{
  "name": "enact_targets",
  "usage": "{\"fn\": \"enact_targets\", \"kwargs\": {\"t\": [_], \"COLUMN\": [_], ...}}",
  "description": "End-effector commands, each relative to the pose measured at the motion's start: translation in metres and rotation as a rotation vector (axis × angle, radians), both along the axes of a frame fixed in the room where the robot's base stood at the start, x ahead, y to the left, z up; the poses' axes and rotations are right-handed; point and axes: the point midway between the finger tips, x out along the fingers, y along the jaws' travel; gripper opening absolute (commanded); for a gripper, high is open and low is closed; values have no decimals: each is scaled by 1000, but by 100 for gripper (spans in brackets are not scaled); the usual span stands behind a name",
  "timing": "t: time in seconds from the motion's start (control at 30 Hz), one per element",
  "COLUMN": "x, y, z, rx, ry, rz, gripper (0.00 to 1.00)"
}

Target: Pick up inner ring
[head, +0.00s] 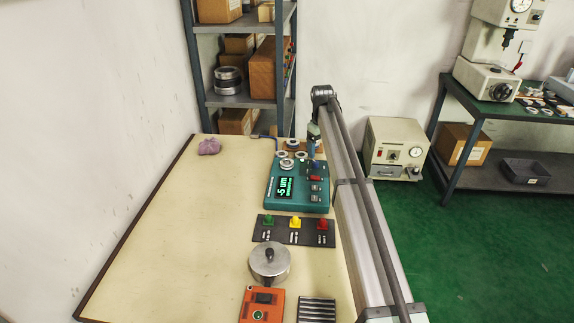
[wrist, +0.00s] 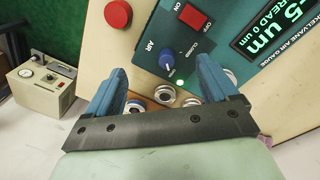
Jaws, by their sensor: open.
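Several small metallic rings sit at the far end of the table around the teal air gauge (head: 296,197). In the head view one ring (head: 287,163) rests on the gauge's back part, with others close by. In the wrist view a ring (wrist: 164,94) shows between the fingers of my gripper (wrist: 160,67), with another ring (wrist: 137,106) by the left finger. More rings are partly hidden by the right finger. I cannot tell which is the inner ring. My gripper's blue fingers are apart and hold nothing; in the head view its tip is by the gauge's back right corner.
A black panel with green, yellow and red pieces (head: 295,230) lies in front of the gauge. A round metal pot (head: 269,262) and an orange box (head: 262,305) are nearer. A purple lump (head: 210,147) lies far left. The table's left side is clear.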

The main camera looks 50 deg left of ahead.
Motion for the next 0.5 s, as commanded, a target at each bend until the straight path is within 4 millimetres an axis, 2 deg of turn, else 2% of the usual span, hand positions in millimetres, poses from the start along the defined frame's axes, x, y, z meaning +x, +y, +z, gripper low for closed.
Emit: {"fn": "enact_targets", "kwargs": {"t": [0.03, 0.1, 0.2, 0.33, 0.5], "x": [-16, -38, -63, -80, -84], "y": [29, 52, 75, 88, 89], "z": [17, 36, 54, 66, 60], "rx": [-1, -6, -10, -14, -15], "ry": [16, 35, 58, 72, 76], "rz": [58, 130, 204, 255, 267], "gripper": [87, 87, 87, 87, 87]}}
